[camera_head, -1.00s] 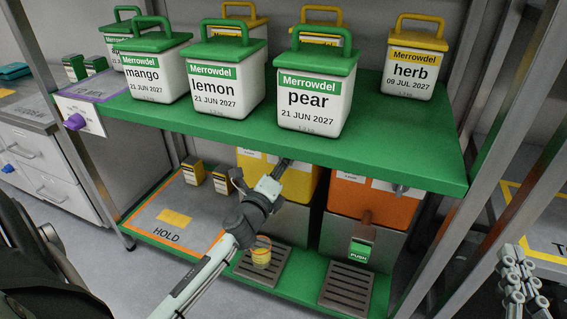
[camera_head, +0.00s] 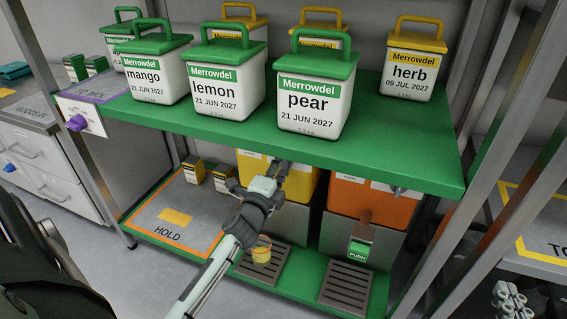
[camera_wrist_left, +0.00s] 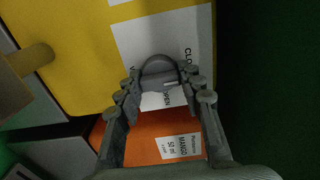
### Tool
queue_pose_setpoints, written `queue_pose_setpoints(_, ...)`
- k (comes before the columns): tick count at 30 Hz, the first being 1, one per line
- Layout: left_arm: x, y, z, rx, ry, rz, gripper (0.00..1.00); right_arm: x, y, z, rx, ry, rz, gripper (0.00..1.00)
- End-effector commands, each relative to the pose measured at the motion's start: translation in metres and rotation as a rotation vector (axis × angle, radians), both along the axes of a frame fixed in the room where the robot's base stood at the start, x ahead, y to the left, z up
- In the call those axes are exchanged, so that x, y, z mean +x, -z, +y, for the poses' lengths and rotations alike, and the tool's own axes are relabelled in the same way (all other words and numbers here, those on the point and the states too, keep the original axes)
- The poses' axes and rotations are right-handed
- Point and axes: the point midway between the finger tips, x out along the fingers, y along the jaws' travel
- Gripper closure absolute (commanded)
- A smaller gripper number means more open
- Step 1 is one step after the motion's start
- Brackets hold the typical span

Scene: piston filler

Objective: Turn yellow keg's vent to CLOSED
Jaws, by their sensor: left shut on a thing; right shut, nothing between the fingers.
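The yellow keg (camera_head: 303,187) stands under the green shelf, partly hidden by my left arm; its yellow body fills the upper left of the left wrist view (camera_wrist_left: 60,60). Its grey vent knob (camera_wrist_left: 160,86) sits between my left fingers, beside a white label (camera_wrist_left: 150,38) with CLOSED and OPEN lettering. I cannot tell for sure which word the knob points to. My left gripper (camera_head: 283,168) is at the keg's upper front and shut on the knob.
The green shelf (camera_head: 390,160) with several lidded tubs is just above my left gripper. The orange keg (camera_head: 375,207) is right of the yellow one. A small yellow cup (camera_head: 262,254) stands below, near the drip grates. A brown tap handle (camera_wrist_left: 28,62) shows in the wrist view.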

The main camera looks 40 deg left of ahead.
Motion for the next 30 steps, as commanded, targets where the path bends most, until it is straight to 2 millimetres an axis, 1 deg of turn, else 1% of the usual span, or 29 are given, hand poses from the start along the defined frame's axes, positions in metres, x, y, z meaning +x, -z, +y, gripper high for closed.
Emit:
queue_pose_setpoints(9,0.0,0.001,-0.001,-0.006,0.001,0.001,0.92,0.0,0.0,0.0,0.0,0.0,0.001,1.0)
queue_pose_setpoints(10,0.0,0.001,-0.001,-0.006,0.001,0.001,0.62,0.0,0.0,0.0,0.0,0.0,0.001,1.0)
queue_pose_setpoints(15,0.0,0.001,-0.001,-0.005,0.001,0.0,0.41,0.0,0.0,0.0,0.0,0.0,0.001,1.0)
queue_pose_setpoints(25,-0.002,0.001,-0.001,-0.003,0.0,0.0,0.41,0.0,0.0,0.0,0.0,-0.001,-0.002,1.0)
queue_pose_setpoints(28,-0.012,0.001,-0.003,-0.004,0.0,0.001,0.41,0.0,0.0,0.0,0.0,0.0,-0.002,1.0)
queue_pose_setpoints(30,-0.023,0.001,-0.006,-0.005,0.0,0.002,0.41,0.0,0.0,0.0,-0.001,0.0,-0.001,1.0)
